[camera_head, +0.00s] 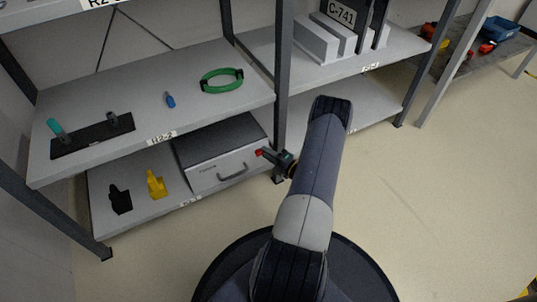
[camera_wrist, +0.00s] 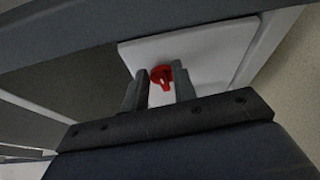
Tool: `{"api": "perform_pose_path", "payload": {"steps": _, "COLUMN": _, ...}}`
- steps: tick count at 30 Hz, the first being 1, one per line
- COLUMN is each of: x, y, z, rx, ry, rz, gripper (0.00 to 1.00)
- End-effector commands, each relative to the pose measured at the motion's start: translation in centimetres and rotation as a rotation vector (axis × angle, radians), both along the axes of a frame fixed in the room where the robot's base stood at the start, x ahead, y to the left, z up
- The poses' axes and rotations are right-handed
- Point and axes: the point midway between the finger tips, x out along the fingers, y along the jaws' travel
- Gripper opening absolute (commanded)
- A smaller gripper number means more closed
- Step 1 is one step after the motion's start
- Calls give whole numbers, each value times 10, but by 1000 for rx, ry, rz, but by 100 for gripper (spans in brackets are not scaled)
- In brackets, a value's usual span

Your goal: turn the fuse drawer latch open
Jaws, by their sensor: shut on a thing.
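The fuse drawer appears to be the grey box (camera_head: 215,158) with a front handle on the lower shelf. A small red latch (camera_head: 260,152) shows at its right end, close to the shelf post. In the wrist view the red latch (camera_wrist: 161,88) stands in front of a pale panel (camera_wrist: 215,48), between the two dark fingers. My gripper (camera_wrist: 160,76) is shut on the latch; its tip also shows in the head view (camera_head: 272,155). The fingers and the small picture hide part of the latch, so its exact turn angle is unclear.
A dark shelf post (camera_head: 282,80) rises right beside my gripper. The upper shelf (camera_head: 75,95) overhangs the box and holds a green ring (camera_head: 221,80) and a blue piece (camera_head: 170,100). A yellow holder (camera_head: 156,184) and a black holder (camera_head: 120,199) stand left of the box. Floor to the right is clear.

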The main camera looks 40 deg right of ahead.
Motion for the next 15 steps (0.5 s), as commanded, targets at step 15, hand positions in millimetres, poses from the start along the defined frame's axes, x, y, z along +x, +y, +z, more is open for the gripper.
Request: {"api": "perform_pose_path", "payload": {"steps": 15, "x": 1, "y": -1, "z": 1, "rx": -4, "ry": -1, "rz": -1, "gripper": 36}}
